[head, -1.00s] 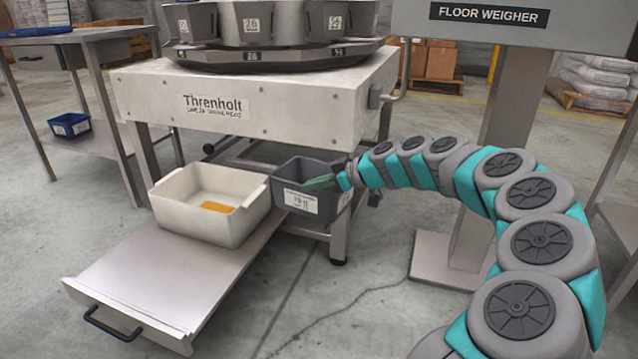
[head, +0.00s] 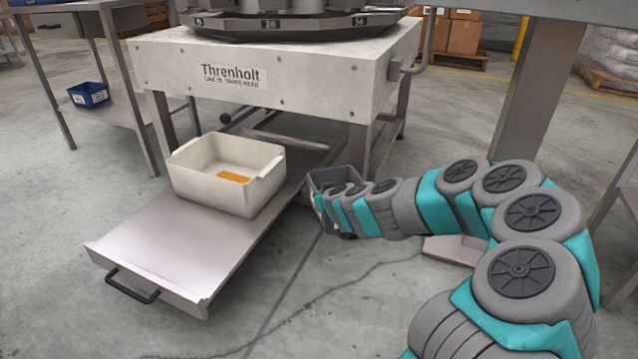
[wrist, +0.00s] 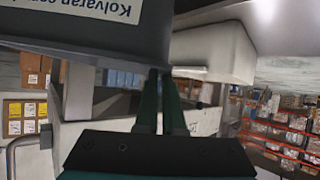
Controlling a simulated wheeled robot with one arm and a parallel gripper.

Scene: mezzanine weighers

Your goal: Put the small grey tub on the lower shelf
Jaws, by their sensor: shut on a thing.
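The small grey tub (head: 318,178) hangs just right of the pull-out tray in the head view, mostly hidden behind my arm. In the wrist view its dark wall (wrist: 95,35) fills the upper left, with a white label reading upside down. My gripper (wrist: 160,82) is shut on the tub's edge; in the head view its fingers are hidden. The tray (head: 165,255) under the Threnholt machine is pulled out too; I cannot tell which one the task means.
A cream tub (head: 205,190) with an orange patch inside stands on the tray, whose front half is clear. A blue bin (head: 90,94) stands on the left table's shelf. The machine's leg (head: 356,150) is close behind the grey tub. A grey post (head: 535,90) stands at right.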

